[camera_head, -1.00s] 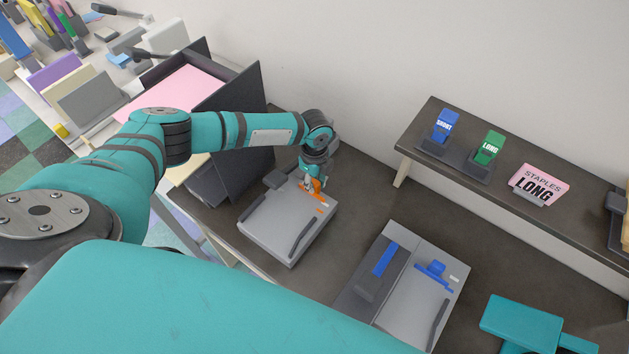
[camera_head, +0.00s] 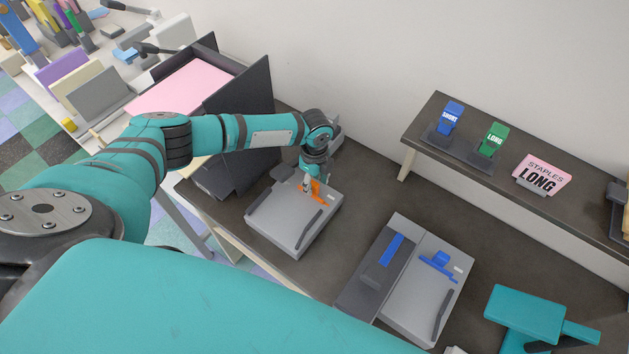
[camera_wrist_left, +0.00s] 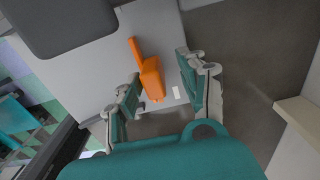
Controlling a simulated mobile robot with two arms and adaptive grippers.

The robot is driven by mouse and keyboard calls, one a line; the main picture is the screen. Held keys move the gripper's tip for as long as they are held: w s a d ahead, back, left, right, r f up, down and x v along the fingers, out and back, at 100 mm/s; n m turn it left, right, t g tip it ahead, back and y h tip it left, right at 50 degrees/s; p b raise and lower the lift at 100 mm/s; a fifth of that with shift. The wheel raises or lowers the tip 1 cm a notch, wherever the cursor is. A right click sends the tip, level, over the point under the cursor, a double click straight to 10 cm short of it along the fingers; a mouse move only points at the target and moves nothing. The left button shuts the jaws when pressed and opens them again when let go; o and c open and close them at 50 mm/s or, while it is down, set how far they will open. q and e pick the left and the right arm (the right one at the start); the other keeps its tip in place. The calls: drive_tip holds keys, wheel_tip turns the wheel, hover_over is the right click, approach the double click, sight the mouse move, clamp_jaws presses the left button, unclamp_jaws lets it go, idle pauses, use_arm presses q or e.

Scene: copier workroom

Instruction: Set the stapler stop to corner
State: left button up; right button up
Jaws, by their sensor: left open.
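A flat grey device (camera_head: 290,222) with an orange stop (camera_head: 316,190) at its back edge stands on the dark table. A second grey device (camera_head: 405,305) with a blue stop (camera_head: 440,260) stands to its right. I cannot tell from labels which is the stapler. My left gripper (camera_head: 309,186) is low over the orange stop. In the left wrist view, my left gripper (camera_wrist_left: 160,85) is open, its fingers on either side of the orange stop (camera_wrist_left: 152,78). Gaps show beside the stop. A small white mark (camera_wrist_left: 180,93) lies beside it. My right gripper is not in view.
A black tray holding pink paper (camera_head: 185,85) stands close to the left of my gripper. A raised shelf (camera_head: 425,150) behind carries a blue "SHORT" holder (camera_head: 450,118), a green "LONG" holder (camera_head: 493,140) and a pink staples sign (camera_head: 541,174). A teal object (camera_head: 525,315) is front right.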

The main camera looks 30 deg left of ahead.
use_arm(q)
drive_tip(key=shift+r, duration=0.25)
wheel_tip(320, 180, up, 12)
drive_tip(key=shift+f, duration=0.25)
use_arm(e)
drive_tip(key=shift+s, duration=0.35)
